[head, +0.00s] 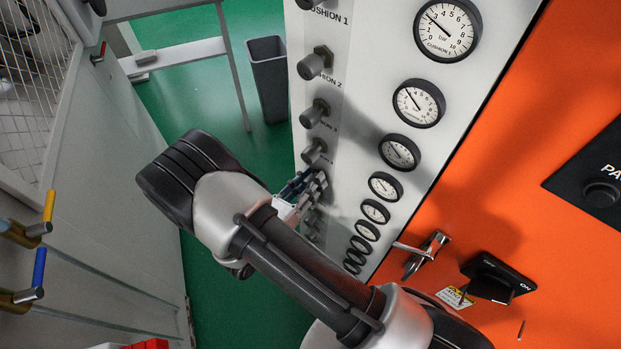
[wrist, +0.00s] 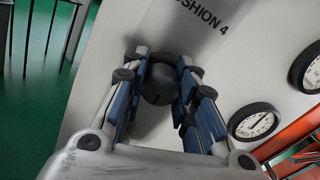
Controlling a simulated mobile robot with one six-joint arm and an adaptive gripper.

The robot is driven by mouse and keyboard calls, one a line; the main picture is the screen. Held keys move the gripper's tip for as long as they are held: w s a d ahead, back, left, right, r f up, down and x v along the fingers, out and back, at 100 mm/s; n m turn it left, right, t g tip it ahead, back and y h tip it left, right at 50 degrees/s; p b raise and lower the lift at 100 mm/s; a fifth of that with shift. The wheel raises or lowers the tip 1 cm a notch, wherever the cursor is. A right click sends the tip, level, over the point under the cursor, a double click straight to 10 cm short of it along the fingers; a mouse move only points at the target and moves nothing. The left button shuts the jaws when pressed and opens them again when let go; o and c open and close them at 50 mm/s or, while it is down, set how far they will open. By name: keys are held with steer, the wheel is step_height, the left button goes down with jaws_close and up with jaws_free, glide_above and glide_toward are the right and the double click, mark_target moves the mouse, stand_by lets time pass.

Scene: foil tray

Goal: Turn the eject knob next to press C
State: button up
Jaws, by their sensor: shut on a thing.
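A white panel (head: 355,65) carries a column of grey knobs, such as an upper knob (head: 314,113). My gripper (head: 316,186) is at the column's lower part, in front of the panel. In the wrist view my gripper (wrist: 158,72) has its blue-sided fingers on both sides of a dark round knob (wrist: 158,88) and is shut on it. The label CUSHION 4 (wrist: 205,14) is close to this knob. How far the knob is turned cannot be told.
A column of round gauges (head: 419,103) runs right of the knobs. An orange panel (head: 540,90) with a door handle (head: 427,256) and a black rotary switch (head: 494,277) is further right. A grey bin (head: 269,80) stands on the green floor behind.

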steer(key=o, duration=1)
steer(key=shift+o, duration=0.2)
steer(key=v, duration=1.2)
stand_by(1.8)
